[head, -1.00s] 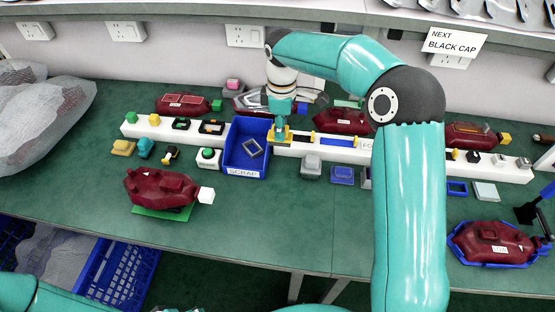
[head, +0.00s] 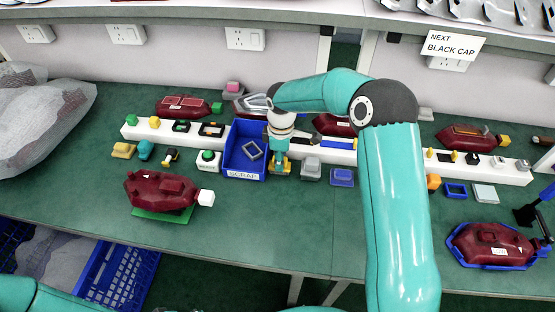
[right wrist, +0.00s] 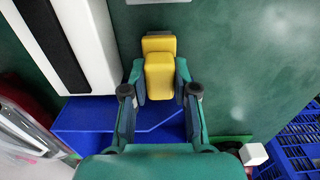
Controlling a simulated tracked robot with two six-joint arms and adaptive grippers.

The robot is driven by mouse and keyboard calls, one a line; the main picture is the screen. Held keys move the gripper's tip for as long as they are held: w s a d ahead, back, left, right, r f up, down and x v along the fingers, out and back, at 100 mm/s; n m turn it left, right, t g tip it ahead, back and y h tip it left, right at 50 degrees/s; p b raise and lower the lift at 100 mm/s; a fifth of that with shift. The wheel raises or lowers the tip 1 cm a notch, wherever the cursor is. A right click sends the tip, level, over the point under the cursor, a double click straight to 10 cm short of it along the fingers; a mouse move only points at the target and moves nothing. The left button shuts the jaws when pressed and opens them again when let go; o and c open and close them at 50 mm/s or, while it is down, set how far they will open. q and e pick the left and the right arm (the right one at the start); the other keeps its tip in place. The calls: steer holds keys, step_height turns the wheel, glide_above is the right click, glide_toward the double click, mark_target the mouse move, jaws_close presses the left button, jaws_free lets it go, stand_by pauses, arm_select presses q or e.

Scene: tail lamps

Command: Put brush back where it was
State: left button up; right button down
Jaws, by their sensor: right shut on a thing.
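My right gripper (head: 280,163) is shut on a yellow block-shaped thing (right wrist: 159,76), which I take to be the brush; no bristles show. In the right wrist view the yellow thing sits between both fingers. In the head view the gripper points down just right of the blue SCRAP bin (head: 238,174), in front of the long white rail (head: 330,155). I cannot tell whether the yellow thing touches the table. My left gripper is not in view.
A grey block (head: 311,169) and a blue block (head: 342,178) lie just right of my gripper. A dark red lamp (head: 160,188) on a green mat stands front left. Another lamp (head: 497,240) lies in a blue tray at right. The table's front middle is clear.

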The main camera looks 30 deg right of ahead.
steer(key=c, duration=0.9)
jaws_free()
steer(key=shift+f, duration=0.1)
step_height(320, 180, up, 12)
